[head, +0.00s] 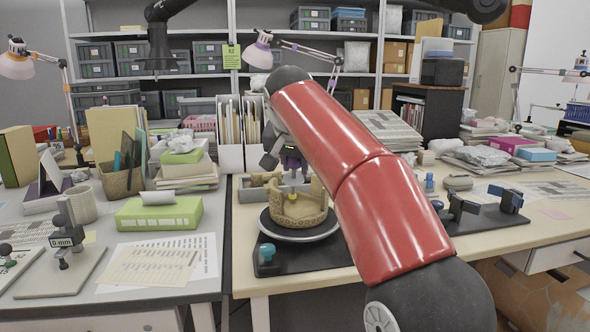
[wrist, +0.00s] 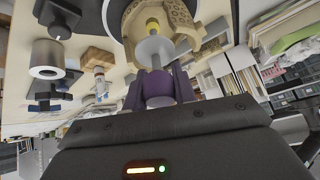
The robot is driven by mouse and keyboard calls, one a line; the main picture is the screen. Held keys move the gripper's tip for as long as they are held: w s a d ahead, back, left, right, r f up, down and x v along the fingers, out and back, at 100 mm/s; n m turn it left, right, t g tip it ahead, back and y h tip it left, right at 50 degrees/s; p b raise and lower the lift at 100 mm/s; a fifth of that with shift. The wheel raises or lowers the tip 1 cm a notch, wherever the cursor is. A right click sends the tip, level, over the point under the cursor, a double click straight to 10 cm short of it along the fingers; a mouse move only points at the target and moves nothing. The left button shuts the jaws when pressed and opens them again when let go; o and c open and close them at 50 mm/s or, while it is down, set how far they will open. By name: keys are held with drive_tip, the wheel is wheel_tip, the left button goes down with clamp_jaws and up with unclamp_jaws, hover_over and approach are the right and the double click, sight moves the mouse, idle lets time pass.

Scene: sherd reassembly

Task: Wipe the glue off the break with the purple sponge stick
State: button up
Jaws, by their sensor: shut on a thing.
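The pot (head: 297,209) is tan and stands on a round turntable (head: 325,231) with a jagged, broken upper rim. It also shows at the top of the wrist view (wrist: 185,22). My gripper (head: 292,163) is above the pot, pointing down, its purple fingers shut on the purple sponge stick (wrist: 160,87). I cannot make out any glue. My red arm covers the area right of the pot.
Dark clamp-like stands (head: 462,207) are on the right bench. A green box (head: 158,213) and paper sheets (head: 150,265) lie on the left table.

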drive_tip(key=shift+s+d+r, duration=0.1)
drive_tip(key=shift+s+r, duration=0.05)
drive_tip(key=shift+r, duration=0.55)
drive_tip(key=shift+s+r, duration=0.15)
drive_tip(key=shift+r, duration=0.55)
drive_tip(key=shift+r, duration=0.1)
drive_tip(key=shift+s, duration=0.15)
